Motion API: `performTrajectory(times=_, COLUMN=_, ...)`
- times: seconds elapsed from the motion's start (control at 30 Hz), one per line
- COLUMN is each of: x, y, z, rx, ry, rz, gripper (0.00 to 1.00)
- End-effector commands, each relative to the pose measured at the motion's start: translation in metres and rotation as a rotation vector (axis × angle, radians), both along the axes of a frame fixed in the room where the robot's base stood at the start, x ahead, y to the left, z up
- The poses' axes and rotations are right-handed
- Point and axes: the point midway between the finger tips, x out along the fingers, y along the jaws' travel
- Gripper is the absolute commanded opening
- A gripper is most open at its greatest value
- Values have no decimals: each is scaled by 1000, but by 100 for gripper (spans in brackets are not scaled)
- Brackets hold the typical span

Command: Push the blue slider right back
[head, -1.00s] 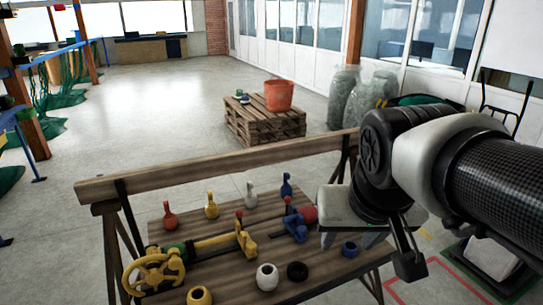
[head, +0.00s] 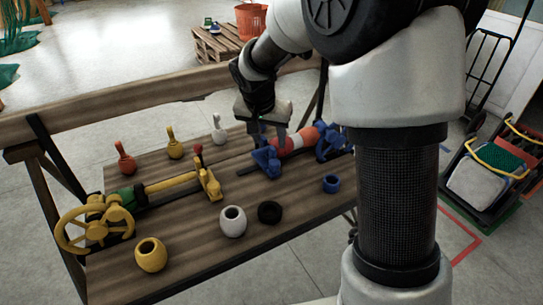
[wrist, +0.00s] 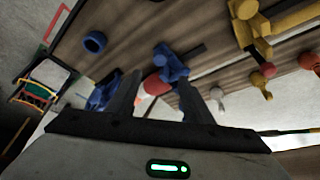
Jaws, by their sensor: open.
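The blue slider (head: 265,159) sits on a dark rail on the wooden bench, left of a red and white cylinder (head: 297,141) and a blue end block (head: 333,144). In the wrist view the blue slider (wrist: 172,64) is beyond the fingertips, with the red cylinder (wrist: 153,84) showing between the fingers. My gripper (head: 268,132) points down close above the slider and the cylinder's left end. Its fingers (wrist: 160,92) are apart with nothing seen held. I cannot tell whether a finger touches the slider.
A yellow slider (head: 208,180) and yellow handwheel (head: 95,225) stand on the bench's left. Red, yellow and white pins (head: 174,145) stand behind.

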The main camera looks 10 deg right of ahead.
Motion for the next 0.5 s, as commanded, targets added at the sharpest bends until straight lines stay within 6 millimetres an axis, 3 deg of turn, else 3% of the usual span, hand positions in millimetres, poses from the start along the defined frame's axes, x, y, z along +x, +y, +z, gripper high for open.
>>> performTrajectory(times=0.1, x=9, y=-6, z=-29, rx=-1, ry=5, rz=0, gripper=47)
performTrajectory(times=0.5, x=36, y=-20, z=-103, rx=1, ry=3, rz=0, gripper=47)
